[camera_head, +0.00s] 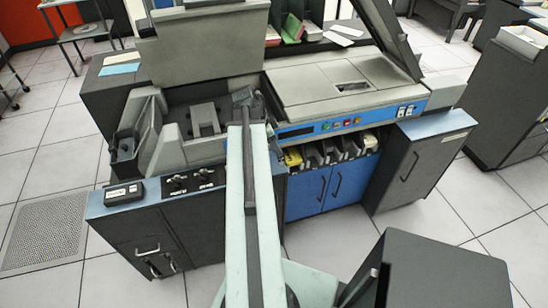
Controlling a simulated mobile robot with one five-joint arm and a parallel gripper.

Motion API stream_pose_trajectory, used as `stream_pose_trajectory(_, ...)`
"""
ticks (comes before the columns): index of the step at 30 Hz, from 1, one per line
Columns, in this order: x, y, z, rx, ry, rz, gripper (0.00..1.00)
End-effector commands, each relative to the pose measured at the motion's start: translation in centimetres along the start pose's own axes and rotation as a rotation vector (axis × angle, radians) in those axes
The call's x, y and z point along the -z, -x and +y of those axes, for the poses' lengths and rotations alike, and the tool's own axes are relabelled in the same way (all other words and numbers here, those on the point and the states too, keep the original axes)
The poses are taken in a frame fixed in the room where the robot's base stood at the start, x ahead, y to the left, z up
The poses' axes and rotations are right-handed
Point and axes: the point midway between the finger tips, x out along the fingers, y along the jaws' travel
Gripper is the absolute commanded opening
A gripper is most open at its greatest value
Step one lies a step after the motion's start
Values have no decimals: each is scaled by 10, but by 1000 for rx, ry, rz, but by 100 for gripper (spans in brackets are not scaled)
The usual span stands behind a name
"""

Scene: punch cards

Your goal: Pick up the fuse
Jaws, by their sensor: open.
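My arm reaches up the middle of the picture to the grey and blue card machine (310,95). My dark gripper (243,98) is at its far end, small and partly hidden by the arm. It is open, at the right side of the machine's dark recess (182,118). I cannot make out a fuse; it may be too small or hidden behind the arm or gripper. I cannot tell whether anything lies between the fingers.
A raised grey panel (205,45) stands behind the recess, and a tilted lid (388,32) is at the right. A small black box (124,193) sits on the front left ledge. Blue doors (330,187) are below. Dark cabinets stand at the right; tiled floor is open at left.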

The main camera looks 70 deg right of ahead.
Motion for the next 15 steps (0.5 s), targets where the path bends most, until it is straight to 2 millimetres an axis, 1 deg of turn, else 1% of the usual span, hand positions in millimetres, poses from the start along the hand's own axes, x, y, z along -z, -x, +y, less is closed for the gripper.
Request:
stream_pose_trajectory(6, -9, -25, -3, 5, 13, -1, 49)
stream_pose_trajectory(11, -10, -25, -4, 7, 20, -1, 49)
stream_pose_trajectory(14, -12, -36, -5, 7, 21, -1, 49)
stream_pose_trajectory(15, -12, -44, -6, 7, 21, -1, 49)
